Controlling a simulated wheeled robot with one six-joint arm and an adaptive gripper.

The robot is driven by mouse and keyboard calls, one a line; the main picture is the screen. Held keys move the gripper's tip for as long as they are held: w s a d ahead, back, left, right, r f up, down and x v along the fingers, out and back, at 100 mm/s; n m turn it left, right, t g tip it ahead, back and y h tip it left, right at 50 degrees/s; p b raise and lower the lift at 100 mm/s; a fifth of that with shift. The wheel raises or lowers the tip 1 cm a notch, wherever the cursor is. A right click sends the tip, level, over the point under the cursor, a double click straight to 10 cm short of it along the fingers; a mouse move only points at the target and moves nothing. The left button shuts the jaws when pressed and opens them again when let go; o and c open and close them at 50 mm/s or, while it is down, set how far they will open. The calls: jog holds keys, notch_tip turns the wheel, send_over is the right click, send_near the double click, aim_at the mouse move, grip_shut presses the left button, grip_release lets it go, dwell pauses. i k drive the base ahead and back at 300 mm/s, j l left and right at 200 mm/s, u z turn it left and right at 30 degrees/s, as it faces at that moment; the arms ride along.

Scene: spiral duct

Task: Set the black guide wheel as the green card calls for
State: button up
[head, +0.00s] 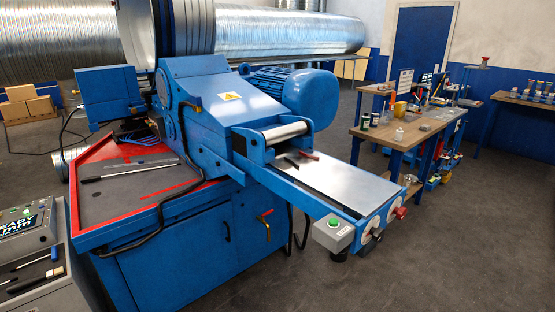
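A small black wheel or knob (377,235) sits at the front end of the blue machine's feed table, in front of a pale round disc (371,244). A red one (400,212) sits beside it, to the right, with its own pale disc. Any marks on the discs are too small to read. I cannot make out a green card in the head view. My gripper is not in view.
The blue machine (210,115) fills the middle, with its metal feed table (325,183) reaching front right. A grey box with a green button (334,231) hangs at its near corner. A console (28,235) stands at left, a cluttered workbench (400,133) at right. Floor at lower right is clear.

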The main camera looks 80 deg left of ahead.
aim_at(377, 234)
jog(key=u, duration=1.9)
jog(key=l, duration=0.75)
jog(key=i+l, duration=0.1)
jog(key=l, duration=0.6)
